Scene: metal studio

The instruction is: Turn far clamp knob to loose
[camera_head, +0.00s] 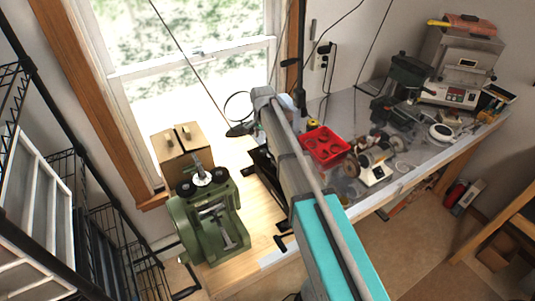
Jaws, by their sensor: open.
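A green cast machine (212,225) stands on the left end of the wooden bench. Two black round knobs sit at its top, a left one (185,189) and a right one (221,174), with a metal post (201,175) between them. I cannot tell which is the far clamp knob, nor how tight either is. My arm, teal and grey, rises from the bottom through the middle of the view, right of the machine. I cannot make out my gripper; no fingers show. No contact with either knob is visible.
A cardboard box (181,148) stands behind the machine, by the window. A red tray (325,146), a bench grinder (374,163) and a grey furnace-like unit (461,65) occupy the bench to the right. Black wire shelving (112,240) stands left. Thin cables hang above.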

